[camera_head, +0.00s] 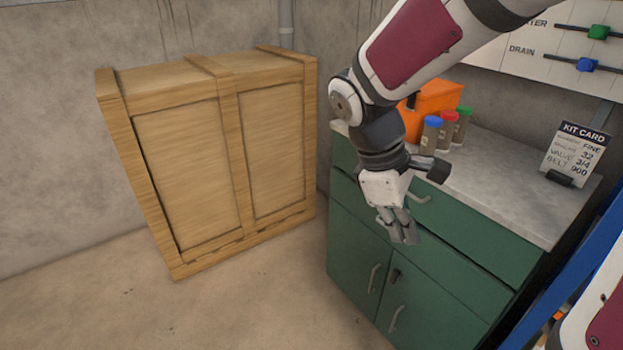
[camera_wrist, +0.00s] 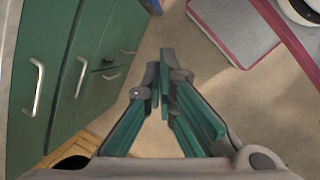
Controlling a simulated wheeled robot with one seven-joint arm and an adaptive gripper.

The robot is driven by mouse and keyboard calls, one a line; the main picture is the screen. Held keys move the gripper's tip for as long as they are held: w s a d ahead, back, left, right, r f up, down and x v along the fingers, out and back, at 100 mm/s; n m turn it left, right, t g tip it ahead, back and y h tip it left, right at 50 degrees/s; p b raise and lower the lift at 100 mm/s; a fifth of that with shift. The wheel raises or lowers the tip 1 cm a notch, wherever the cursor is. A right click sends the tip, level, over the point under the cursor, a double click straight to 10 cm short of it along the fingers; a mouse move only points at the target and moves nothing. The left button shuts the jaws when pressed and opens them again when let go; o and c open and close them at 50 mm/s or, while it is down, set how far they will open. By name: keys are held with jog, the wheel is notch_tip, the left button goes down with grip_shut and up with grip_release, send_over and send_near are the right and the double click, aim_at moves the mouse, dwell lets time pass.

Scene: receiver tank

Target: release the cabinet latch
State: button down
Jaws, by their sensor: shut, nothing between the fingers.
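The green cabinet (camera_head: 350,235) has drawers above and two doors below, with pale curved handles. A small dark fitting that looks like the latch (camera_head: 395,276) sits on the door front between the two door handles. My gripper (camera_head: 404,238) hangs in front of the cabinet, above that fitting in the picture, with its fingers shut and empty. In the wrist view my gripper (camera_wrist: 165,75) points past the green cabinet front (camera_wrist: 58,35), which lies to its left. Whether the fingers touch the cabinet cannot be told. The doors look closed.
A large wooden crate (camera_head: 190,150) stands left of the cabinet. The worktop (camera_head: 490,180) bears an orange box (camera_head: 430,105), several capped jars (camera_head: 431,135) and a kit card (camera_head: 576,150). A blue post (camera_head: 560,285) rises at right. The floor (camera_head: 265,300) in front is clear.

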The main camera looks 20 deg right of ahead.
jog(key=w+d+f+n+h+b, duration=0.3)
jog(key=f+n, duration=0.6)
jog(key=f, duration=0.8)
jog(key=w+d+f+n+t+h+b, duration=0.1)
jog(key=w+d+f+n+h+b, duration=0.3)
jog(key=f+n, duration=0.5)
jog(key=w+d+f+n+t+h+b, duration=0.1)
jog(key=w+d+f+n+h+b, duration=0.2)
jog(key=f, duration=2.4)
jog(key=w+n+h+b, duration=0.4)
jog(key=w+n+b, duration=0.1)
jog(key=n+b, duration=0.1)
jog(key=shift+w+d+f, duration=0.15)
jog(key=shift+f, duration=0.05)
jog(key=shift+d, duration=0.1)
jog(key=d+b, duration=0.1)
jog(key=d, duration=0.8)
jog(key=shift+d+b, duration=0.25)
jog(key=shift+b, duration=0.05)
jog(key=shift+w+a+b, duration=0.15)
jog(key=shift+w+b, duration=0.1)
jog(key=shift+w, duration=0.35)
jog(key=shift+w+a+b, duration=0.15)
jog(key=shift+w+b, duration=0.05)
jog(key=shift+w, duration=0.35)
jog(key=shift+w+a, duration=0.25)
jog(key=shift+w, duration=0.5)
